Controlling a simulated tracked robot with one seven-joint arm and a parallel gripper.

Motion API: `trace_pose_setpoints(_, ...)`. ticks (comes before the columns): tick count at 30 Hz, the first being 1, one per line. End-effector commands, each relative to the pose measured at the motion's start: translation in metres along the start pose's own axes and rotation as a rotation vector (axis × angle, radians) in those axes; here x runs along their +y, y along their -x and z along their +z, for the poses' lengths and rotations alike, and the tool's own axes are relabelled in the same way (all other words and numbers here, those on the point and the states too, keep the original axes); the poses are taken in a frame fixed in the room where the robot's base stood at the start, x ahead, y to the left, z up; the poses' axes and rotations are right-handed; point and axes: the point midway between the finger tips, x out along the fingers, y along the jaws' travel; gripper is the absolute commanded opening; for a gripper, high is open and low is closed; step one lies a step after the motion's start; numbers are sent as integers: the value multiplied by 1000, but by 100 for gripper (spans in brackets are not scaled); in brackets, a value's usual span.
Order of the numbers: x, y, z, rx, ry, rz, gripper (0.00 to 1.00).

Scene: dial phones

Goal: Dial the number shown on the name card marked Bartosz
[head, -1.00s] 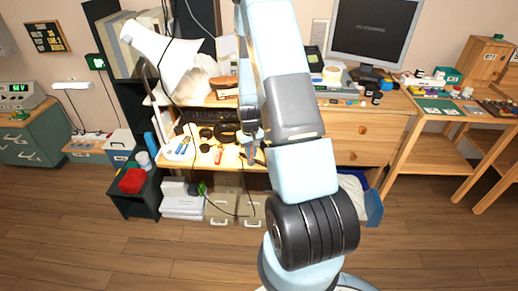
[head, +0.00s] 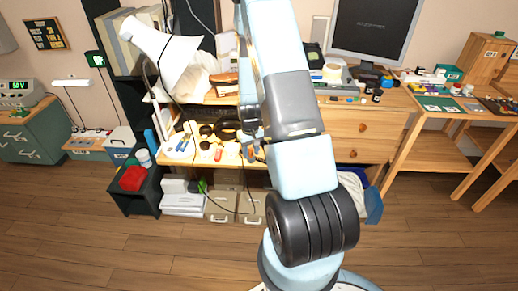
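My gripper (head: 250,148) hangs at the front edge of the wooden desk (head: 340,128), beside small items lying under the lamp. It is small and partly covered by my own arm, so I cannot tell whether its fingers are open or shut. A dark device with a green patch (head: 315,56) stands at the back of the desk, left of the monitor; it may be a phone, but I cannot be sure. I cannot make out a name card marked Bartosz or any number. My arm hides part of the desk middle.
A white lamp (head: 165,45) leans over the desk's left side. A dark monitor (head: 372,28) stands at the back. Black round items (head: 226,130), a red item (head: 218,155) and blue-handled tools (head: 183,143) lie near the gripper. A red box (head: 132,179) sits lower left.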

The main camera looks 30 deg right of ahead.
Motion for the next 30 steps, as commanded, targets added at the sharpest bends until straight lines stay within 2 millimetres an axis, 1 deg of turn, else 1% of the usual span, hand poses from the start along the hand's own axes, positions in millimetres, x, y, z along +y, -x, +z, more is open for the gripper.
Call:
trace_pose_setpoints(8,0,0,0,0,0,0,45)
trace_pose_setpoints(11,0,4,0,1,0,0,45)
trace_pose_setpoints(13,0,10,0,2,0,0,45)
trace_pose_setpoints(17,0,28,0,3,1,1,45)
trace_pose_setpoints(30,0,102,0,2,0,1,45)
